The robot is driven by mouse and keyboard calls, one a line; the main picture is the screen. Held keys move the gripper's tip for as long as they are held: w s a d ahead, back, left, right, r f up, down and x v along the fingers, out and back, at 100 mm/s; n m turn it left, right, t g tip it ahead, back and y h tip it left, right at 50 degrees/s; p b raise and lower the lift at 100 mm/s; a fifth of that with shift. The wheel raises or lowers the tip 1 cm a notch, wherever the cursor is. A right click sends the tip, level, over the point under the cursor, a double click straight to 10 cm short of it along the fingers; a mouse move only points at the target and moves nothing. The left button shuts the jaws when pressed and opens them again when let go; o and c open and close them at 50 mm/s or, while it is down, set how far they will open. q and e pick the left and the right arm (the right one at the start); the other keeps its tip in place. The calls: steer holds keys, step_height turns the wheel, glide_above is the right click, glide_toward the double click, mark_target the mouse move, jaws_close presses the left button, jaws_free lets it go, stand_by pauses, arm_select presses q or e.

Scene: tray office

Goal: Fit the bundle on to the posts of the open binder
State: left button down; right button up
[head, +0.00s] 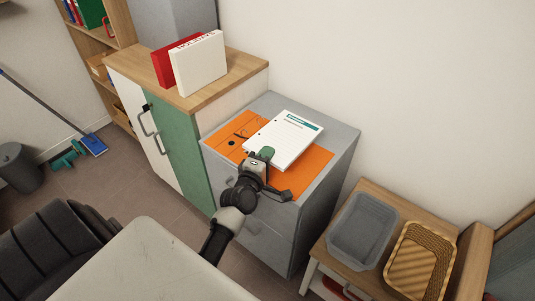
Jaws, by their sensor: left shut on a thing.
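The bundle (287,137), a white stack of printed sheets with a green heading band, is over the orange open binder (312,172) on top of the grey drawer cabinet. My left gripper (265,155) is shut on the near edge of the bundle. The binder's dark metal fittings (241,133) show to the left of the bundle. I cannot tell whether the bundle touches the binder or hovers just above it, nor whether its holes line up with the posts. The gripper and bundle hide part of the binder. My right gripper is not in view.
A red binder (162,68) and a white binder (200,64) stand on the wooden-topped cupboard (235,76) at left. A grey bin (362,230) and a wicker basket (420,257) sit on a low unit at right. A white table (150,265) and dark chair are in front.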

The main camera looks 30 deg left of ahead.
arm_select(q)
steer(key=shift+w+f+b, duration=0.1)
steer(key=shift+f+b, duration=1.5)
steer(key=shift+f, duration=0.25)
steer(key=c, duration=1.1)
jaws_free()
steer(key=shift+f, duration=0.1)
steer(key=s, duration=0.3)
steer(key=s+d, duration=0.1)
steer(key=s, duration=0.6)
steer(key=shift+s+d, duration=0.4)
